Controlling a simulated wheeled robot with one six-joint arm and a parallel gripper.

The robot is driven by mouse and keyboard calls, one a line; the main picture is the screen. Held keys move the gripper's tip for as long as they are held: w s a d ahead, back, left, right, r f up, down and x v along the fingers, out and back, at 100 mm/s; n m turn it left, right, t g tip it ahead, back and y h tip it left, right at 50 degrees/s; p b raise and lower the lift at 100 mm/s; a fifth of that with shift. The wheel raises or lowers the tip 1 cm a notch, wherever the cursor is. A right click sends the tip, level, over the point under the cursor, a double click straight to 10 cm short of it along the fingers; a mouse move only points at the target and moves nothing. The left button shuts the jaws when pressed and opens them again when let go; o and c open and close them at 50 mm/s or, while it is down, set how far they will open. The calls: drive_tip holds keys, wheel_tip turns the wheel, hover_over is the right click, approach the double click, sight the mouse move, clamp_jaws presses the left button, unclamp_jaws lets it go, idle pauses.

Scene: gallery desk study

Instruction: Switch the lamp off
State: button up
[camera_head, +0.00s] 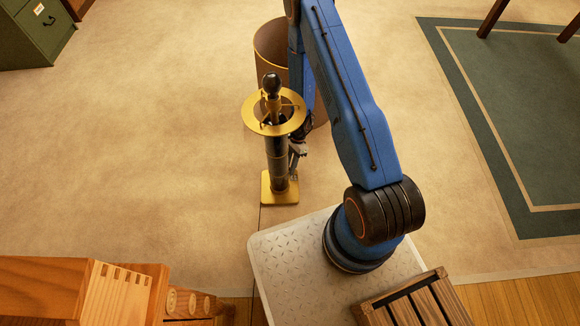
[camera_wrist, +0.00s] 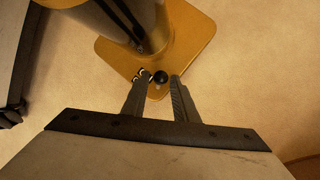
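The lamp is a tall stand with a dark column (camera_head: 277,160), a gold ring (camera_head: 254,113) near its top and a gold square base (camera_head: 280,196) on the floor. Its bulb-shaped top (camera_head: 271,83) looks dark. In the wrist view the gold base (camera_wrist: 190,42) shows, with a small round black knob (camera_wrist: 161,77) by its near edge. My gripper (camera_wrist: 160,82) is open, with one finger on each side of the knob; I cannot tell whether either touches it.
A brown bin (camera_head: 270,45) stands just behind the lamp. A green cabinet (camera_head: 35,35) is at the far left, a green rug (camera_head: 520,110) at right. Wooden furniture (camera_head: 45,285) is at the front left, a slatted crate (camera_head: 415,302) at the front. The left carpet is clear.

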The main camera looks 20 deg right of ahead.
clamp_jaws()
drive_tip(key=shift+d, duration=0.1)
idle(0.3)
drive_tip(key=y, duration=0.1)
drive_tip(key=d+y, duration=0.1)
drive_tip(key=y, duration=0.1)
drive_tip(key=d+t+y, duration=0.1)
drive_tip(key=shift+s+f+n, duration=0.15)
drive_tip(key=shift+s+n, duration=0.2)
drive_tip(key=shift+n, duration=0.05)
drive_tip(key=shift+s+d+f+n+t+y, duration=0.15)
drive_tip(key=shift+d+n+y, duration=0.1)
drive_tip(key=shift+y, duration=0.6)
drive_tip(key=shift+d+f+n+t+y, duration=0.15)
drive_tip(key=shift+d+n+t+y, duration=0.1)
drive_tip(key=shift+y, duration=0.65)
drive_tip(key=shift+s+d+f+n+t+y, duration=0.15)
drive_tip(key=shift+d+n+y, duration=0.1)
drive_tip(key=shift+y, duration=0.6)
